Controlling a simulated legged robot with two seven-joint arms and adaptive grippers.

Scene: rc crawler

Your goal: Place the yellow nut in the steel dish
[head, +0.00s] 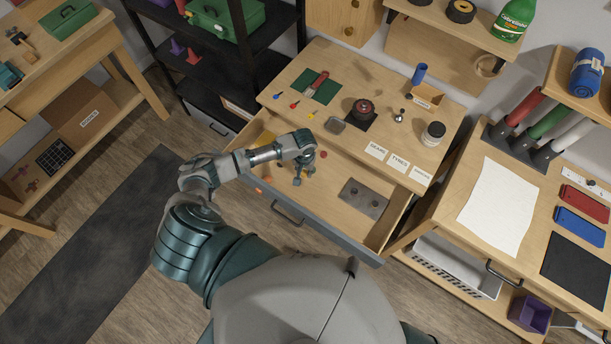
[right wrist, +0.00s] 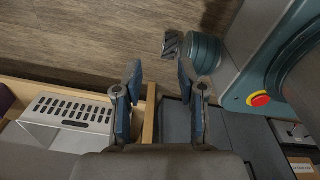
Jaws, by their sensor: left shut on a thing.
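My left gripper (head: 298,176) is over the open drawer (head: 376,233) in the head view, its fingers pointing down. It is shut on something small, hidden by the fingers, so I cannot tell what. A small yellow piece (head: 312,115) lies on the bench top; it is too small to tell whether it is the yellow nut. A small grey dish (head: 335,125), apparently the steel one, stands near the bench's front edge, beyond my left gripper. My right gripper (right wrist: 158,88) is open and empty in the right wrist view.
The bench top also holds a green mat (head: 325,91), a dark red round part (head: 363,108), a jar (head: 433,134) and label cards (head: 398,163). A grey plate (head: 362,199) lies in the drawer. A white basket (right wrist: 65,112) is left of my right gripper.

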